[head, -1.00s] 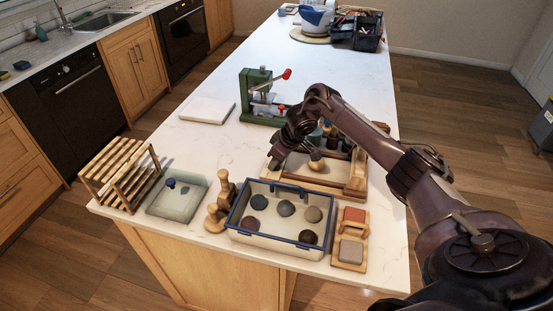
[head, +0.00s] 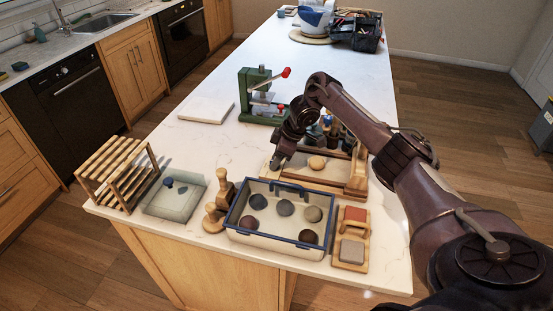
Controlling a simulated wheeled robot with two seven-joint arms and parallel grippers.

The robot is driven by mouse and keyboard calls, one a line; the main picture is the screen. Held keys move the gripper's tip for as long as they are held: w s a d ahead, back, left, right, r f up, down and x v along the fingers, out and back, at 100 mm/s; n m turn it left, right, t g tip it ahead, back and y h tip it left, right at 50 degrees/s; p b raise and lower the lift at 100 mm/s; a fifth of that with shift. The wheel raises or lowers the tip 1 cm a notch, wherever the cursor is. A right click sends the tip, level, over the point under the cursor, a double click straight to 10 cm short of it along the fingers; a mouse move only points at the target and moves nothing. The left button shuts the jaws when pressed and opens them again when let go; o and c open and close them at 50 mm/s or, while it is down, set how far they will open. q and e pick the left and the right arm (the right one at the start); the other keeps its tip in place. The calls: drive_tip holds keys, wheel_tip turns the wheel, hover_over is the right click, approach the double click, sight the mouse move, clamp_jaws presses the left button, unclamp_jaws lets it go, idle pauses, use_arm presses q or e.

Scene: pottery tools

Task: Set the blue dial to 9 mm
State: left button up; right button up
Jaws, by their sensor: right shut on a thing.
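My right gripper (head: 277,164) is low at the left end of a wooden frame (head: 312,181) with a pale bed. It points down and is shut on a small part there, apparently the blue dial. The dial's face and scale are hidden by the gripper, so I cannot read its setting. A round tan lump (head: 317,163) lies on the frame's bed. A wooden post (head: 358,170) stands at its right end. My left gripper is not in view.
A blue-rimmed tray (head: 233,232) with several round lumps is in front. Stamp blocks (head: 352,252), wooden tools (head: 218,205), a glassy box (head: 160,208) and a slatted rack (head: 118,175) stand nearby. A green press (head: 247,95) is behind.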

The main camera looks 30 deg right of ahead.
drive_tip(key=o, duration=1)
drive_tip(key=shift+c, duration=0.2)
drive_tip(key=shift+d+r, duration=0.1)
drive_tip(key=shift+r, duration=0.2)
drive_tip(key=p+v, duration=0.1)
drive_tip(key=v, duration=0.6)
drive_tip(key=shift+p, duration=0.35)
drive_tip(key=shift+r, duration=0.1)
